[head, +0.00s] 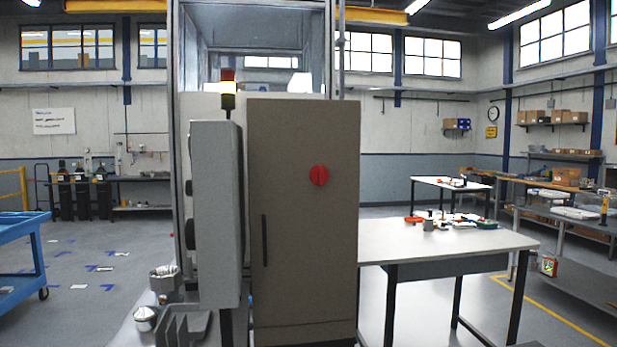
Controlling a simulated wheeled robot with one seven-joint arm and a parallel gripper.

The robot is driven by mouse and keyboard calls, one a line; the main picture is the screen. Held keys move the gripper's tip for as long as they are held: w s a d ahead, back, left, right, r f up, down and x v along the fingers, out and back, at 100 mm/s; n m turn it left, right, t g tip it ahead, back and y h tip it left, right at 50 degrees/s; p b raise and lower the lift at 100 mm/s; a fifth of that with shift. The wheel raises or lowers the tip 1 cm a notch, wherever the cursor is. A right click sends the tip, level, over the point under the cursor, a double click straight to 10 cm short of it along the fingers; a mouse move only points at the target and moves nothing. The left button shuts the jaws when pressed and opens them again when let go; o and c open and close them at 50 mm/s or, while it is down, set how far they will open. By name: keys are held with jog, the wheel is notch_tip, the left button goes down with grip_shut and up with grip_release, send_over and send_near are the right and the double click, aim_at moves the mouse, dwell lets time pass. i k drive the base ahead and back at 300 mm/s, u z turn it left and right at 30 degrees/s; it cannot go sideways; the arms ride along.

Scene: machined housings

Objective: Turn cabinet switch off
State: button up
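The cabinet (290,250) is a tall grey-brown box in the middle of the head view, its door facing me. A round red rotary switch (319,176) sits on the upper right part of the door. Its grip bar looks close to upright. A dark vertical handle (264,240) is on the left side of the door. My gripper does not show in this view, and nothing touches the switch.
A lighter grey box (216,215) stands close at the cabinet's left. A white-topped table (440,238) with small parts adjoins at the right. A blue cart (22,250) is at far left. Metal housings (146,318) lie low at the left front.

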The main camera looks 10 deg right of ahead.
aim_at(319, 175)
jog(key=k, duration=0.6)
jog(key=u, duration=0.75)
jog(key=i, duration=1.45)
jog(key=z, duration=0.8)
